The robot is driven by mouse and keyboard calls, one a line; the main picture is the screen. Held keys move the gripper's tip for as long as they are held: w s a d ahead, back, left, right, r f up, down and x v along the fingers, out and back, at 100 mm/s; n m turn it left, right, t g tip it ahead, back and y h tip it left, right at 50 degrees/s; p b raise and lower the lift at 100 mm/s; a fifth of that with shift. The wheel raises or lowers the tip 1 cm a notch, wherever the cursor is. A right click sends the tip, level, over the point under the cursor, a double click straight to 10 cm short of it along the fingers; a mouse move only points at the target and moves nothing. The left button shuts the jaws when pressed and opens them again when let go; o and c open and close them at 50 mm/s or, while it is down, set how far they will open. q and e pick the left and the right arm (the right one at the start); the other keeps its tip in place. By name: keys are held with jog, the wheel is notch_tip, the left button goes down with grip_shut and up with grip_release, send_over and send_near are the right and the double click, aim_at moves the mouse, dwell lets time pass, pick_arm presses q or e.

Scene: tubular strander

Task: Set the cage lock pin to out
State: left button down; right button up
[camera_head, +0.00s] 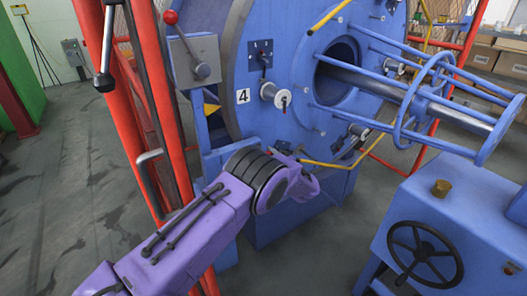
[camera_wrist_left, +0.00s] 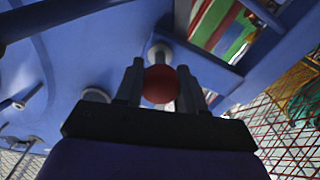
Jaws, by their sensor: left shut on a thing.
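A red ball knob (camera_wrist_left: 160,84) sits between the two dark fingers of my left gripper (camera_wrist_left: 159,88) in the left wrist view. The fingers are closed on its sides. A short grey stem (camera_wrist_left: 160,53) shows behind the knob, against a blue surface. I take this knob as the cage lock pin's handle; how far the pin is in or out cannot be told. In the head view my purple left arm reaches to the lower front of the big blue disc (camera_head: 300,75); its wrist hides the fingers and the knob there. My right gripper is not in view.
A grey box with a lever (camera_head: 196,60) and an orange-red frame (camera_head: 125,120) stand left of the disc. A cage of blue rods (camera_head: 430,85) juts out right. A blue housing with a black handwheel (camera_head: 424,252) stands lower right. Floor at left is clear.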

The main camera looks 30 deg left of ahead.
pick_arm(q)
jog(key=shift+f, duration=0.1)
jog(key=c, duration=0.7)
grip_release()
jog(key=shift+d, duration=0.15)
jog(key=shift+o, duration=0.2)
jog(key=shift+s, duration=0.1)
jog(key=b+v, duration=0.1)
jog(key=v, duration=0.9)
jog(key=shift+d, duration=0.3)
jog(key=shift+s, duration=0.1)
